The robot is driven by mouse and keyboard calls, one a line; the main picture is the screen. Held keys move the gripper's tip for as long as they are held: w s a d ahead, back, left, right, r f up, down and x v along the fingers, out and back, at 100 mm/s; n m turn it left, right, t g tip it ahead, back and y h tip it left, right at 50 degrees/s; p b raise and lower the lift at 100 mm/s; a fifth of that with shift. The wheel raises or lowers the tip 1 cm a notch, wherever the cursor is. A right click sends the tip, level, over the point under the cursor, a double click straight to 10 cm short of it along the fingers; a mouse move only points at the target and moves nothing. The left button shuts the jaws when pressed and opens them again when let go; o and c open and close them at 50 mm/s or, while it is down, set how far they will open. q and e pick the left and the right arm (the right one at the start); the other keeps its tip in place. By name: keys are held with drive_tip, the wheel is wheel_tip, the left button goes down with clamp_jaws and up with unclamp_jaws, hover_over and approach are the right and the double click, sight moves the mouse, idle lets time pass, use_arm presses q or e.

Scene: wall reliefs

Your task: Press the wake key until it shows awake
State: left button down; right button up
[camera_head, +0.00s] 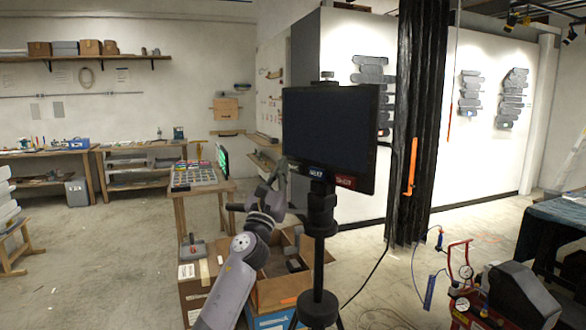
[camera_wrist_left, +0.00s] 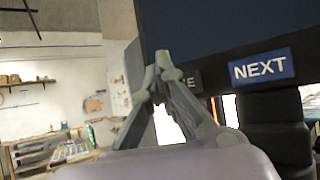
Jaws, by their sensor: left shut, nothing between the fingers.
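A flat monitor (camera_head: 330,130) with a dark, blank screen stands on a black pole; its screen also shows in the left wrist view (camera_wrist_left: 230,25). Keys sit along its lower edge. The wake key (camera_wrist_left: 191,82) is dark with pale letters, and only its right end shows past my finger. A blue NEXT key (camera_head: 316,172) is to its right, large in the left wrist view (camera_wrist_left: 262,67). A red key (camera_head: 345,181) is further right. My left gripper (camera_head: 283,162) is shut and empty, its tips in front of the wake key; I cannot tell whether they touch it.
Open cardboard boxes (camera_head: 285,262) stand on the floor behind the pole. A wooden table with a tray (camera_head: 194,178) is behind on the left. A black curtain (camera_head: 420,120) hangs to the right, and a red compressor (camera_head: 470,290) stands at the lower right.

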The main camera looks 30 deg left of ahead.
use_arm(q)
drive_tip(key=shift+w+d+b, duration=0.2)
drive_tip(key=shift+w+b, duration=0.1)
drive_tip(key=shift+w, duration=0.1)
drive_tip(key=shift+w+d+b, duration=0.15)
drive_tip(key=shift+w+b, duration=0.25)
drive_tip(key=shift+b, duration=0.05)
idle(0.8)
drive_tip(key=shift+s, duration=0.1)
idle(0.3)
drive_tip(key=shift+s+a+p, duration=0.3)
drive_tip(key=shift+s+p, duration=0.25)
drive_tip(key=shift+s, duration=0.15)
drive_tip(key=s, duration=0.1)
drive_tip(key=s+a+p, duration=0.1)
drive_tip(key=s, duration=0.1)
drive_tip(key=s+p, duration=0.1)
drive_tip(key=shift+s+a, duration=0.35)
drive_tip(key=shift+a, duration=0.05)
